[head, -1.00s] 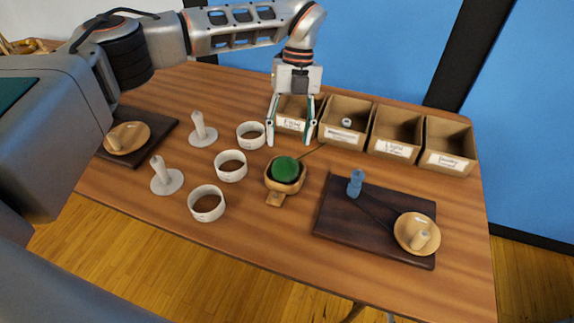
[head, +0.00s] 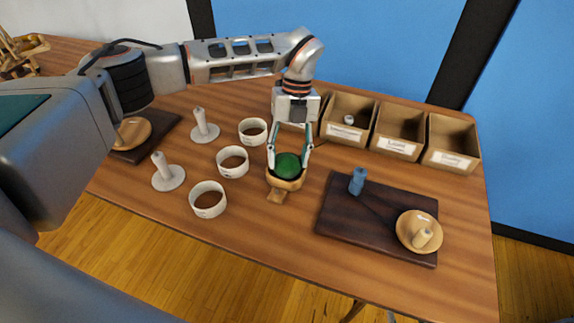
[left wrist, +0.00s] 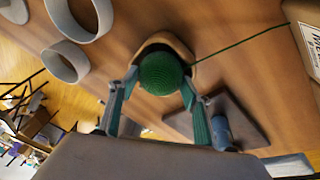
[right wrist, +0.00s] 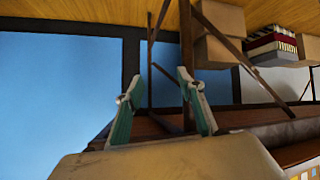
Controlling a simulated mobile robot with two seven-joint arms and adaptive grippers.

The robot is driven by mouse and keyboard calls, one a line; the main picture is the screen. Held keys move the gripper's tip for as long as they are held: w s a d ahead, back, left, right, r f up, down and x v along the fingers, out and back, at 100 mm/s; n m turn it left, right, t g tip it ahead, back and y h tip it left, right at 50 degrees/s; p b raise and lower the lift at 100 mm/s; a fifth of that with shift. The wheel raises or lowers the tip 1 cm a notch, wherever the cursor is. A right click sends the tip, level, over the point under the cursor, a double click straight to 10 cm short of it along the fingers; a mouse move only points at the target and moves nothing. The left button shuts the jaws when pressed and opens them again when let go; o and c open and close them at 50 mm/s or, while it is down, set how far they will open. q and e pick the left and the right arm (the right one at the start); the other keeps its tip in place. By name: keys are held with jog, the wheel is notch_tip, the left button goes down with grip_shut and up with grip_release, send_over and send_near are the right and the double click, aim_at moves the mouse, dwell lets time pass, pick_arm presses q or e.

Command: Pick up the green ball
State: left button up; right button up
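The green ball (head: 288,165) looks like wound yarn and sits in a small wooden bowl with a handle (head: 278,195). My left gripper (head: 289,162) is open, with its fingers on either side of the ball from above. In the left wrist view the ball (left wrist: 161,73) lies between and just beyond the fingertips (left wrist: 160,82), and a green strand runs from it to the upper right. I cannot tell whether the fingers touch the ball. My right gripper (right wrist: 152,88) shows only in its own wrist view, open and empty.
White rings (head: 233,162) and pegs on round bases (head: 204,131) stand left of the bowl. Labelled open boxes (head: 398,146) line the back right. A dark board (head: 340,226) with a blue peg (head: 357,181) and a wooden plate (head: 408,219) lies to the right.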

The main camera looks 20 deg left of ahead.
aim_at(289, 155)
pick_arm(q)
notch_tip(289, 155, up, 20)
jog(key=p, duration=0.2)
dwell(0.5)
dwell(0.9)
